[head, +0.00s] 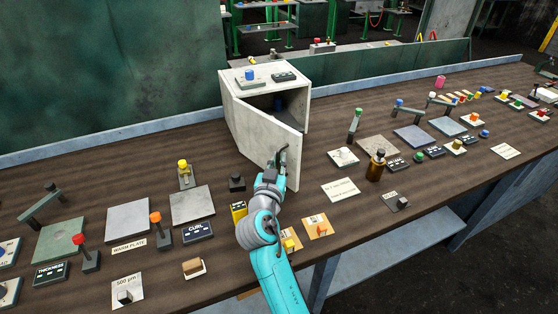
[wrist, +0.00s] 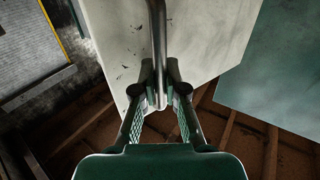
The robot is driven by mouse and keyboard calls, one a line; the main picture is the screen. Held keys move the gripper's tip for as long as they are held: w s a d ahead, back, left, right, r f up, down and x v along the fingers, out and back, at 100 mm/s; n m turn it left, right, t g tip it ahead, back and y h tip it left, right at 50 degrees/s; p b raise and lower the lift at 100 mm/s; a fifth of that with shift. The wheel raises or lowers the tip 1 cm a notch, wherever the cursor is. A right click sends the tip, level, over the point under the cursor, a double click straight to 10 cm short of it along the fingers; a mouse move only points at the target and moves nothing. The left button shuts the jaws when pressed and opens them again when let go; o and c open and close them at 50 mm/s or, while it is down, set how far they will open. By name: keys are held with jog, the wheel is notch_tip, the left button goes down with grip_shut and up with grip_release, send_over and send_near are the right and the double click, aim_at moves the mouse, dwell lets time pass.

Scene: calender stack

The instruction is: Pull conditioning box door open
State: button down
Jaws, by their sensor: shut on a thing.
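The conditioning box (head: 304,99) is a pale grey box standing on the brown bench. Its door (head: 262,140) stands partly open, swung out toward the front, and the dark inside shows behind it. My gripper (head: 280,163) is at the door's free edge, shut on the upright bar handle. In the wrist view my gripper (wrist: 160,97) has its two fingers closed around the metal handle (wrist: 158,40), with the pale door (wrist: 205,35) behind it. A dark blue thing shows inside the box, mostly hidden by the door.
A blue knob (head: 249,75) and a dark label block sit on the box top. A black knob block (head: 236,181), a grey plate (head: 192,206) and a yellow-topped lever (head: 184,172) stand left of the door. A brown bottle (head: 376,167) and white cards lie to the right.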

jog(key=shift+f, duration=0.1)
jog(key=c, duration=1.2)
grip_release()
jog(key=v, duration=1.2)
